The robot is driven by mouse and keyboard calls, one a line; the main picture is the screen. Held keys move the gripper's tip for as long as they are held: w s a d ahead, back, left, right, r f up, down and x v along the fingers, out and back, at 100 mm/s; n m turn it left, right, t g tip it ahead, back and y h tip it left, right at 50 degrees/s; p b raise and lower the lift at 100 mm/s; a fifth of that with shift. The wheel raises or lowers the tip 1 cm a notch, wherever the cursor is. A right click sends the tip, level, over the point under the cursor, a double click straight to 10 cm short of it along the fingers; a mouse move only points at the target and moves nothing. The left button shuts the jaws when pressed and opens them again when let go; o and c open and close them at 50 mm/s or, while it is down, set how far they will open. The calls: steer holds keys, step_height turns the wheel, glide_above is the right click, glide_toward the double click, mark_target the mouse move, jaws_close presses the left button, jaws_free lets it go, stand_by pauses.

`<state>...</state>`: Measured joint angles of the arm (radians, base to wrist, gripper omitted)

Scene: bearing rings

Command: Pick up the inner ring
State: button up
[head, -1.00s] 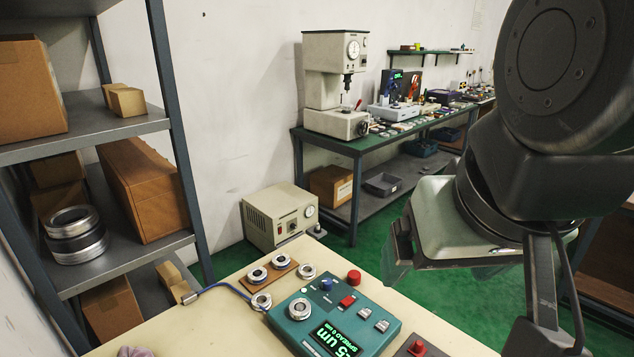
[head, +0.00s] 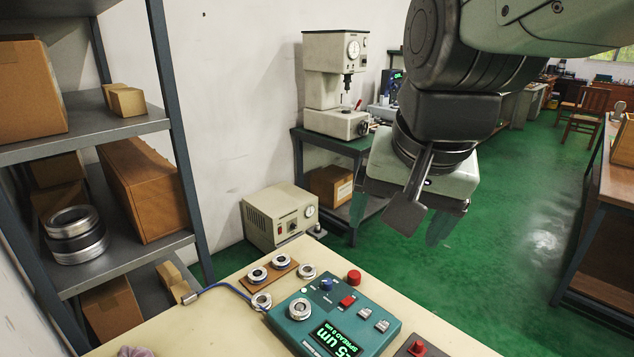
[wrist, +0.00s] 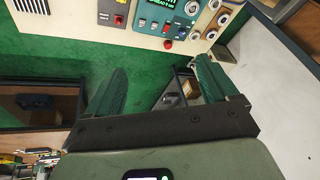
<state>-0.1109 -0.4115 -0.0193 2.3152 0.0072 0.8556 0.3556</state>
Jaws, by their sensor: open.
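Several small metal rings lie at the back of the cream bench. Two sit on a brown wooden tray, a left one (head: 257,275) and a right one (head: 279,262). One ring (head: 307,271) lies right of the tray, one (head: 261,301) is beside the blue cable, and one (head: 300,309) sits on the teal gauge box (head: 372,338). I cannot tell which is the inner ring. My gripper (head: 397,238) hangs right of and above the bench's back edge, apart from every ring, open and empty. The wrist view shows its green fingers (wrist: 162,65) spread over the floor, with rings (wrist: 211,34) near the top.
A red button (head: 354,277) stands behind the gauge box, and a red-knobbed control (head: 416,348) is at its right. A beige instrument box (head: 280,217) stands beyond the bench. Shelving (head: 180,150) is at the left. Open green floor (head: 480,270) lies right of the bench.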

steer(key=w+a+f+m+g, duration=0.1)
steer(key=w+a+f+m, duration=0.15)
steer(key=w, duration=0.25)
steer(key=w+a+f+m+g, duration=0.1)
steer(key=w+a+f+m, duration=0.15)
steer(key=w, duration=0.25)
steer(key=m+g, duration=0.2)
steer(key=m, duration=0.5)
glide_above(300, 305)
step_height(300, 305, down, 23)
steer(key=shift+h, duration=0.3)
steer(key=f, duration=0.5)
steer(key=shift+s, duration=0.4)
steer(key=shift+w+f, duration=0.2)
steer(key=shift+f, duration=1.25)
steer(key=shift+w+f, duration=0.15)
steer(key=shift+f, duration=1.3)
steer(key=shift+c, duration=0.5)
